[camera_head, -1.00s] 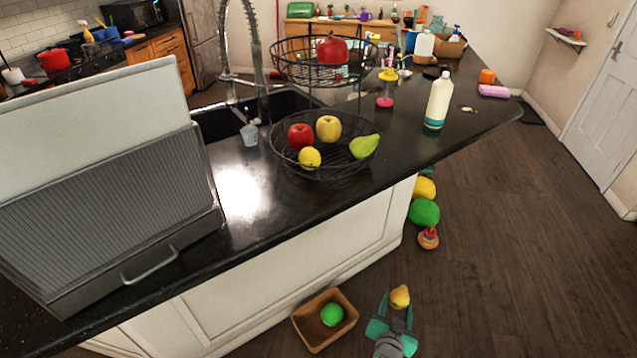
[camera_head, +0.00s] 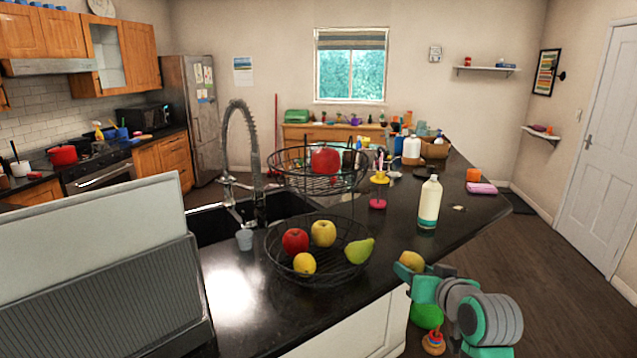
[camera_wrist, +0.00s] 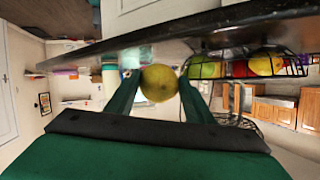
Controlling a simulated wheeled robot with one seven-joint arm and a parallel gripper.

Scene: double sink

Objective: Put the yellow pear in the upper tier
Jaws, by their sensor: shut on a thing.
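My gripper (camera_head: 414,269) is shut on the yellow pear (camera_head: 411,261) and holds it beside the counter's right edge, right of the basket. In the wrist view the pear (camera_wrist: 159,83) sits between the two fingers. The two-tier black wire basket stands on the counter. The wrist view shows the basket upside down at right.
A white bottle (camera_head: 429,203) stands on the counter between the gripper and the back. A pink-and-yellow stand (camera_head: 378,190) is right of the upper tier. The faucet (camera_head: 246,120) rises behind left. The dark counter edge (camera_head: 465,235) lies close to my arm.

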